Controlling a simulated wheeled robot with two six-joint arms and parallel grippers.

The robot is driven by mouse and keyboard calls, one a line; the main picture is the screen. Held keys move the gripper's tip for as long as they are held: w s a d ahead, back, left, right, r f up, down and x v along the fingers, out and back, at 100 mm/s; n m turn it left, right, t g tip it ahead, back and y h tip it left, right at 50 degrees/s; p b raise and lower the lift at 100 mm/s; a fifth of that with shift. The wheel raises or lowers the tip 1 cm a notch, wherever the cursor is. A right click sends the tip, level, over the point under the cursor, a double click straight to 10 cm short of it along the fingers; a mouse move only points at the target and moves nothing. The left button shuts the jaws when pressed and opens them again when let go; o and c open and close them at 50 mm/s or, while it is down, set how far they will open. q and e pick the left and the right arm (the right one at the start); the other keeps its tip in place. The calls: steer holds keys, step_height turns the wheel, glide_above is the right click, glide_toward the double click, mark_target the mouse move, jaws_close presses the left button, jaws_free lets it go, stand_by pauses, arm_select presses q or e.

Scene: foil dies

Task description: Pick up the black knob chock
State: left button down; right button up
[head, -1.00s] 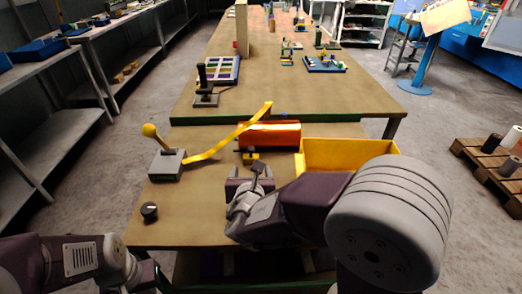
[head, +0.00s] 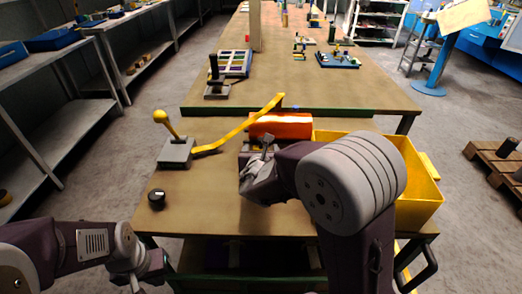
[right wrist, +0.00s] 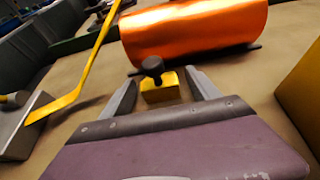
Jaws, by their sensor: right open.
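The chock is a small yellow block (right wrist: 160,92) with a black knob (right wrist: 152,65) on top, seen in the right wrist view. It sits on the table just in front of the orange foil roll (right wrist: 195,30). My right gripper (right wrist: 162,78) is open, with one finger on each side of the chock and the block between them. Whether the fingers touch it I cannot tell. In the head view my right gripper (head: 258,146) mostly hides the chock. My left gripper (head: 153,268) is low at the left, off the table's front edge; its jaws are unclear.
A yellow bin (head: 415,190) stands to the right of the roll (head: 282,125). A grey box (head: 176,153) with a yellow-knobbed lever and a yellow bar (head: 240,128) lies to the left. A round black dial (head: 156,199) sits at the table's front left.

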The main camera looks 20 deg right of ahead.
mark_target(261, 139)
steer(key=shift+c, duration=0.6)
steer(key=c, duration=1.4)
steer(key=r+p, duration=0.1)
steer(key=r, duration=0.2)
steer(key=r+p, duration=0.2)
steer(key=r, duration=0.2)
steer(key=shift+s, duration=0.2)
steer(key=shift+s+a+r, duration=0.15)
steer(key=shift+s+r, duration=0.05)
steer(key=shift+s, duration=0.05)
steer(key=s+a, duration=0.1)
steer(key=s, duration=0.2)
steer(key=s+a, duration=0.1)
steer(key=s, duration=0.2)
steer(key=s+a+p, duration=0.1)
steer(key=s, duration=0.2)
steer(key=s+b, duration=0.1)
steer(key=s+a+b, duration=0.1)
steer(key=s, duration=0.1)
steer(key=s+f+b, duration=0.1)
steer(key=s, duration=0.1)
steer(key=shift+a, duration=0.15)
steer(key=v, duration=0.3)
steer(key=shift+s+f, duration=0.1)
steer(key=shift+f, duration=0.2)
steer(key=shift+s+a, duration=0.2)
steer(key=shift+s, duration=0.55)
